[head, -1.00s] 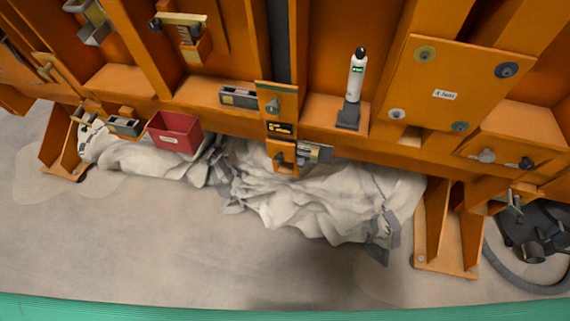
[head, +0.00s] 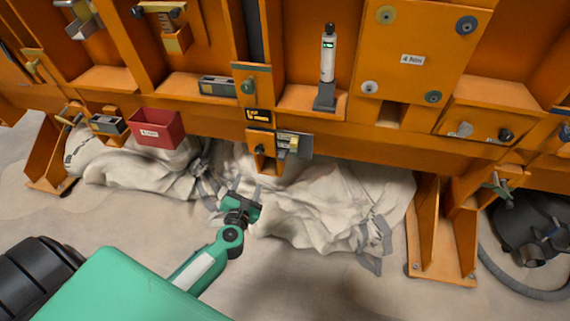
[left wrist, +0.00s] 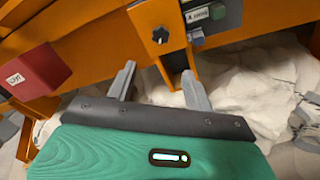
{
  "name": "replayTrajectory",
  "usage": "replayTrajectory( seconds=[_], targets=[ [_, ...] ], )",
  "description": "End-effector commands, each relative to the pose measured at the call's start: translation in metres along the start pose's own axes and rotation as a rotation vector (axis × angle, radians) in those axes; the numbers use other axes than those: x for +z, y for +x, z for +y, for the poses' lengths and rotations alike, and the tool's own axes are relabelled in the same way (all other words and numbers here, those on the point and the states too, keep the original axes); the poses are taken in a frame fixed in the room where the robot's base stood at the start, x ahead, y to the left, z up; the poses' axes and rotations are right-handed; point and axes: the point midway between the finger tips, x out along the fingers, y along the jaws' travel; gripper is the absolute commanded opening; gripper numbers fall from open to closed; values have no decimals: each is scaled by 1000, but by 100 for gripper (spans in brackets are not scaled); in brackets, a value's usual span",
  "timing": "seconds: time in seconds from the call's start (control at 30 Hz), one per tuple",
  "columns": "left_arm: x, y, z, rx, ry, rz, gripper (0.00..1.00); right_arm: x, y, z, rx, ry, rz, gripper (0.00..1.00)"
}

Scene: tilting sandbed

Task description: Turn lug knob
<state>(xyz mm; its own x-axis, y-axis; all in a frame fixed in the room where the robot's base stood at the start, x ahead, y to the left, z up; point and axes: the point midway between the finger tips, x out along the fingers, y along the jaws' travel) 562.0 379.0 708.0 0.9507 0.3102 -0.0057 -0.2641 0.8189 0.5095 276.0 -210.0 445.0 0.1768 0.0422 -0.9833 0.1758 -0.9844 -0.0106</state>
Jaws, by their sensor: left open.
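A black star-shaped knob (head: 259,149) sits on the front of a small orange bracket (head: 267,164) low at the middle of the orange frame. The knob (left wrist: 160,35) also shows in the left wrist view, beyond the fingertips and roughly centred between them. My left gripper (head: 243,206) is in front of and below the bracket, apart from the knob. In the left wrist view its two grey fingers (left wrist: 158,74) are spread with nothing between them. My right gripper is not in view.
A grey block with labels (head: 294,144) is right beside the bracket. A red bin (head: 157,128) hangs to the left. Crumpled white cloth (head: 310,205) lies below the frame (head: 350,140). An orange foot (head: 440,235) stands at the right. Open floor lies in front.

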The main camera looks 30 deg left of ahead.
Motion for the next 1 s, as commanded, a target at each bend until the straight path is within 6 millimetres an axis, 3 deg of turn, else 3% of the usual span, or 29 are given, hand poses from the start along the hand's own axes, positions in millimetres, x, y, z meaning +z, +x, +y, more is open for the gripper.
replayTrajectory(
  seconds=[0.27, 0.7, 1.0],
  targets=[
    [8, 18, 6, 15, -67, -2, 52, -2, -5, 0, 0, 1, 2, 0],
    [6, 96, 7, 14, -61, -2, 52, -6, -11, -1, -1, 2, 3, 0],
    [6, 132, 7, 13, -61, -1, 52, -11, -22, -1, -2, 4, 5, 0]
  ],
)
